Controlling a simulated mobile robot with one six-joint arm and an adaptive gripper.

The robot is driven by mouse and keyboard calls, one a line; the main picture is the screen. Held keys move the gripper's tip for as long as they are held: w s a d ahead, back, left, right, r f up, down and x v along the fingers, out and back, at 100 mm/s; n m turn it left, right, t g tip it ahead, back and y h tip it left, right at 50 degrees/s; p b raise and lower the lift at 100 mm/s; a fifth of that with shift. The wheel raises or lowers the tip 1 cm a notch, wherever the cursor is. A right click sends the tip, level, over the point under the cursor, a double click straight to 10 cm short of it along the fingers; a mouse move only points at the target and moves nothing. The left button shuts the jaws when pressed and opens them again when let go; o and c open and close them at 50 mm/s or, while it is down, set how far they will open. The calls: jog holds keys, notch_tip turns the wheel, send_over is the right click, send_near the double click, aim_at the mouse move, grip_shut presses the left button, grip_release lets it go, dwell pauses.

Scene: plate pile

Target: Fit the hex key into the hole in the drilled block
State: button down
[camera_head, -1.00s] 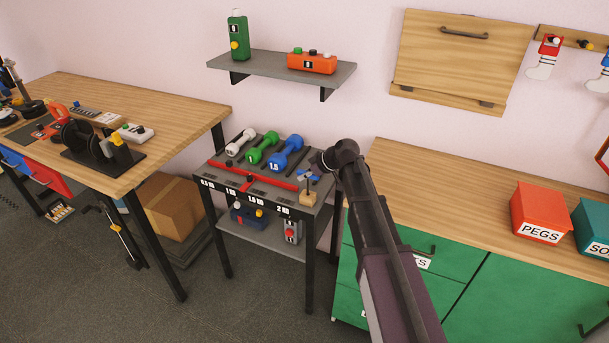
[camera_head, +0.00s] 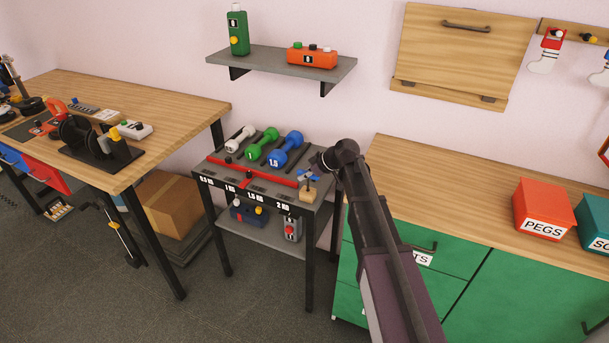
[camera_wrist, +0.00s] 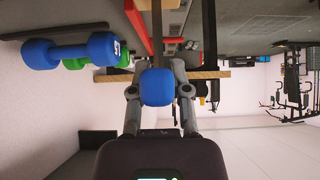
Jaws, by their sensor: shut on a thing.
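My gripper (camera_wrist: 157,95) is shut on the hex key's blue handle (camera_wrist: 157,86). A dark straight shaft runs from the handle toward the top of the wrist view. In the head view the blue handle (camera_head: 306,176) shows just left of the arm's end, low over the rack. The drilled block (camera_head: 308,194), a small tan wooden piece, stands at the rack's front right corner. The key's thin shaft points down at the block's top. I cannot tell whether its tip is in the hole. The block is not clearly visible in the wrist view.
The rack (camera_head: 321,207) carries white, green and blue dumbbells (camera_head: 286,148) behind a red bar (camera_head: 240,169). A grey wall shelf (camera_head: 275,64) hangs above. A wooden bench (camera_head: 170,110) stands left, and a green cabinet (camera_head: 530,285) stands right of the rack.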

jog(key=shift+f+b, duration=0.4)
jog(key=shift+f, duration=0.1)
jog(key=c, duration=0.5)
grip_release()
jog(key=shift+r, duration=0.2)
notch_tip(320, 180, up, 10)
jog(key=p, duration=1)
dwell(0.7)
jog(key=s+d+f+m+g+h+p, duration=0.1)
jog(key=s+d+m+h, duration=0.3)
jog(key=s+d+m, duration=0.3)
jog(key=s+d+f+m+g+h+p, duration=0.1)
jog(key=s+d+m+h, duration=0.3)
jog(key=s+d, duration=1.1)
jog(key=s+f+m+g, duration=0.1)
jog(key=s+m, duration=0.1)
jog(key=s, duration=0.2)
jog(key=shift+s+f+m+h, duration=0.2)
jog(key=shift+f+m+h, duration=0.1)
jog(key=shift+m, duration=0.1)
